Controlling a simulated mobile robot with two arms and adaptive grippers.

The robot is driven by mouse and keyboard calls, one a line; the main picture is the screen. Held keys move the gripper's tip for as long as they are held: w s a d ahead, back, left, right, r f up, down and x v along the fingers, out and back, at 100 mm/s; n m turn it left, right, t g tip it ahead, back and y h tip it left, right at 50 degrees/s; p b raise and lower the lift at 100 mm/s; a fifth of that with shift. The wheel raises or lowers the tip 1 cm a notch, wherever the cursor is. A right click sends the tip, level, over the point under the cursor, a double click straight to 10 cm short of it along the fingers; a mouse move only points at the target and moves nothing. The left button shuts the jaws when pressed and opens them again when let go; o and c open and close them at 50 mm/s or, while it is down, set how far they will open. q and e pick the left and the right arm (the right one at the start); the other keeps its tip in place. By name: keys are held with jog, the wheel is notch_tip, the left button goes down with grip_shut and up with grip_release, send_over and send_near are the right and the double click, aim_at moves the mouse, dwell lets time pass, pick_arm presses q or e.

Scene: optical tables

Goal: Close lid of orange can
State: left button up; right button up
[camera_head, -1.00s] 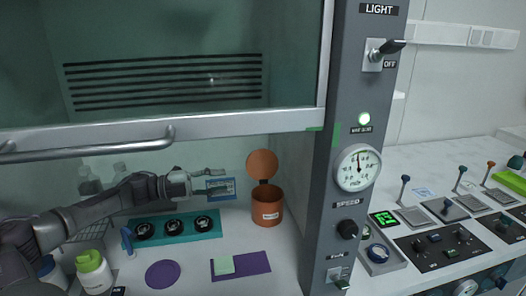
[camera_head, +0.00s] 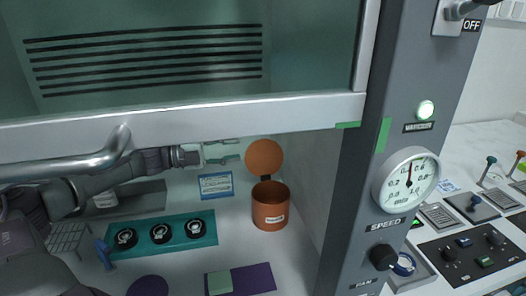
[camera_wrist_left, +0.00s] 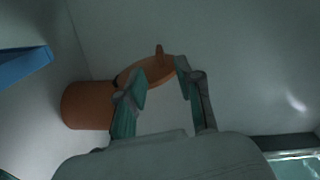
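The orange can (camera_head: 270,208) stands upright inside the fume hood near its right wall. It has a white label on its front. Its round orange lid (camera_head: 264,158) is hinged at the back and stands up, so the can is open. My left gripper (camera_head: 238,153) is open, just left of the lid. In the left wrist view, the can (camera_wrist_left: 86,106) is left of the fingers and the lid (camera_wrist_left: 146,73), with a small tab, lies beyond and between the open fingertips (camera_wrist_left: 160,84). I cannot tell whether they touch it. My right gripper is not in view.
A teal rack (camera_head: 162,237) with several black round items stands left of the can. A blue-framed card (camera_head: 216,186) is on the back wall. A purple mat (camera_head: 255,278) lies in front. The raised sash bar (camera_head: 200,118) and grey control post (camera_head: 400,130) bound the opening.

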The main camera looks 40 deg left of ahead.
aim_at(263, 146)
pick_arm(q)
jog(key=p+x, duration=0.1)
jog(key=x, duration=0.7)
jog(key=shift+w+a, duration=0.1)
jog(key=shift+a, duration=0.1)
jog(key=shift+w+d, duration=0.3)
jog(key=shift+w, duration=0.1)
jog(key=shift+f, duration=0.1)
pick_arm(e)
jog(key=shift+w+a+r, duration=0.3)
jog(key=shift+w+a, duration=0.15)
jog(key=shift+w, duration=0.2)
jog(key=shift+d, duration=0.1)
pick_arm(q)
grip_shut()
